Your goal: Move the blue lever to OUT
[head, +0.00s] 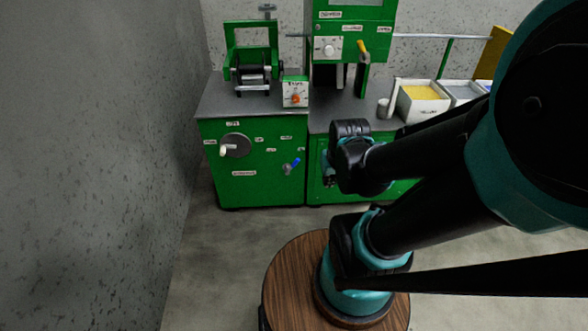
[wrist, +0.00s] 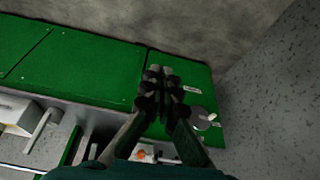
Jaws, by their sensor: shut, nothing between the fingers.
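The blue lever (head: 294,163) sits on the front of the green cabinet (head: 215,180), right of the round grey dial, tilted with its blue end up and to the right. Small white labels surround it, but their words are too small to read. My gripper (wrist: 163,76) is shut and empty in the wrist view, its fingertips in front of the green cabinet face. The lever cannot be made out in the wrist view. In the head view my arm hides most of the gripper, which is to the right of the lever.
A grey dial with a white handle (head: 228,150) is left of the lever; its disc also shows in the wrist view (wrist: 200,118). A small box with an orange knob (head: 295,98) stands on the worktop above. A grey wall (head: 110,150) closes the left side. The floor before the cabinet is clear.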

